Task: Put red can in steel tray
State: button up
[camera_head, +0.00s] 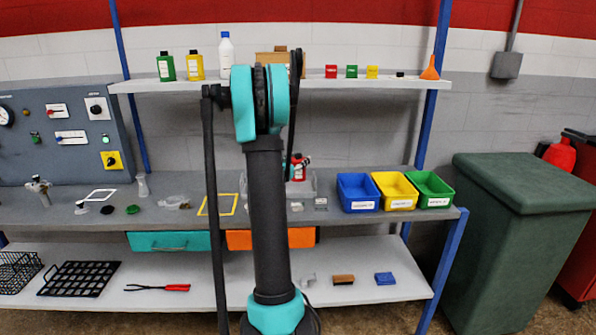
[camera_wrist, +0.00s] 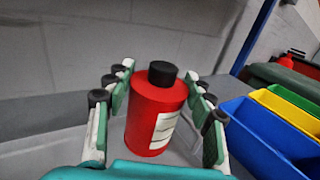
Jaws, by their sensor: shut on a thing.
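The red can (camera_wrist: 155,108) has a black cap and a white label, and stands upright between the fingers of my gripper (camera_wrist: 160,88) in the wrist view. My gripper is shut on it from both sides. In the head view the red can (camera_head: 299,168) shows just right of my arm, partly hidden by it. The grey steel tray (camera_head: 308,187) is on the bench at the same spot, its left part hidden behind my arm. The can appears over or inside the tray; I cannot tell whether its base touches the tray floor.
Blue (camera_head: 357,193), yellow (camera_head: 394,190) and green (camera_head: 429,189) bins stand right of the tray. A shelf (camera_head: 395,84) with bottles and small blocks runs above. A yellow square outline (camera_head: 218,205) lies on the bench left of my arm. A control panel (camera_head: 65,130) stands far left.

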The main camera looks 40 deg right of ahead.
jog(key=shift+f, duration=2.2)
jog(key=shift+f, duration=0.1)
jog(key=o, duration=1.4)
jog(key=shift+o, duration=0.2)
jog(key=shift+a, duration=0.1)
jog(key=v, duration=1.2)
jog(key=shift+s, duration=0.1)
